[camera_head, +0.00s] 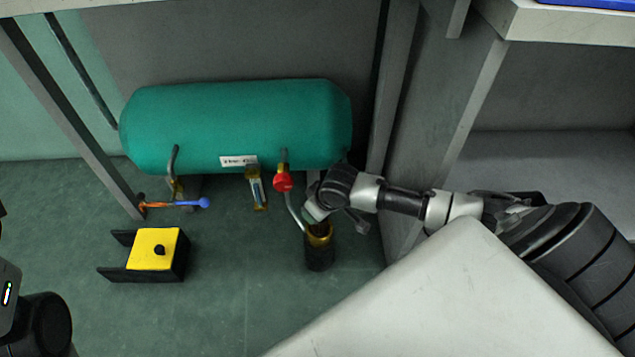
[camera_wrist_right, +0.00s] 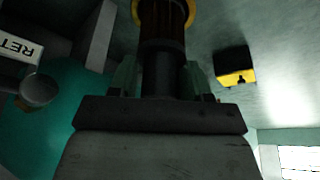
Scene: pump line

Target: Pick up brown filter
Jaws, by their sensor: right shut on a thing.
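My right gripper (camera_head: 315,212) reaches down from the right to a dark upright cylinder with a gold rim (camera_head: 320,254), below the green tank. In the right wrist view my gripper (camera_wrist_right: 160,80) is shut on the dark stem of the brown filter (camera_wrist_right: 164,36), which lies between its fingers. The filter's ribbed brown body runs on beyond the stem, to a gold ring (camera_wrist_right: 190,12). I cannot tell how far the filter sits inside the gold-rimmed cylinder. My left gripper is out of view; only part of my left arm shows at lower left.
The green tank (camera_head: 235,125) lies horizontally behind, with a red knob (camera_head: 283,182) and bent pipes in front. A yellow and black box (camera_head: 153,249) stands on the floor at left, near a blue-and-orange tool (camera_head: 180,204). A grey post rises close right of my gripper.

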